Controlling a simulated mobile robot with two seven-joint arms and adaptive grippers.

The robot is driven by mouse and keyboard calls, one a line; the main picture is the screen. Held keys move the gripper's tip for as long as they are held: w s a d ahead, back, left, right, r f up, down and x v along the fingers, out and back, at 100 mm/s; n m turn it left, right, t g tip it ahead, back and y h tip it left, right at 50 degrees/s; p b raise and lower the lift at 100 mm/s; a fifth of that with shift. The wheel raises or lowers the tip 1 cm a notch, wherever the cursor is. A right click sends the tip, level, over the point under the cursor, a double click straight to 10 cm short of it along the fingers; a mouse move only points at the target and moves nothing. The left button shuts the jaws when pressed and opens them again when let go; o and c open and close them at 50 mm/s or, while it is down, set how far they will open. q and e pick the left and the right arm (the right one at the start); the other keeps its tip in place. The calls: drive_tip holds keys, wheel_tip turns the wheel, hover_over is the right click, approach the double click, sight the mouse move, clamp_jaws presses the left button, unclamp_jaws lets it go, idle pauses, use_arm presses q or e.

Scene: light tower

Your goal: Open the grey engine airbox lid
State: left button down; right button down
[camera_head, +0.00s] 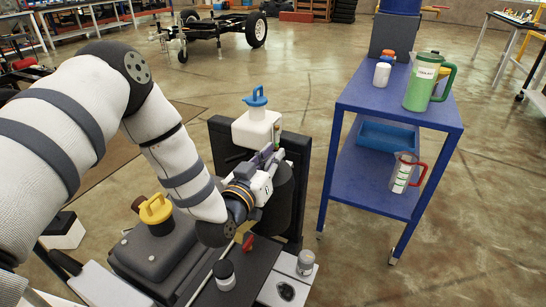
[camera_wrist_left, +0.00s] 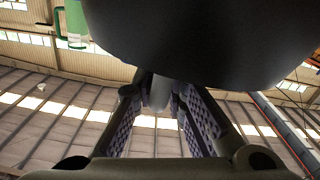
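The engine unit stands low in the centre of the head view, with a dark grey rounded housing (camera_head: 155,252) under a yellow cap (camera_head: 155,208). A dark rounded body (camera_head: 281,197) stands beside my left gripper; I cannot tell for sure which part is the airbox lid. My left gripper (camera_head: 270,160) is beside the top of this body, below the white reservoir. In the left wrist view, the fingers (camera_wrist_left: 160,105) are apart, with a small light grey piece (camera_wrist_left: 158,92) between their tips. A large dark mass (camera_wrist_left: 200,40) hides what lies beyond. Contact is unclear. My right gripper is out of view.
A white reservoir (camera_head: 256,128) with a blue cap stands behind the gripper. A blue cart (camera_head: 350,95) at right carries a green pitcher (camera_head: 421,82) and bottles, with a measuring jug (camera_head: 403,172) below. A dark-capped jar (camera_head: 224,274) and clear jar (camera_head: 305,262) stand in front. Floor between engine and cart is clear.

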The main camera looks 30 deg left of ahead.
use_arm(q)
drive_tip(key=shift+d+r, duration=0.1)
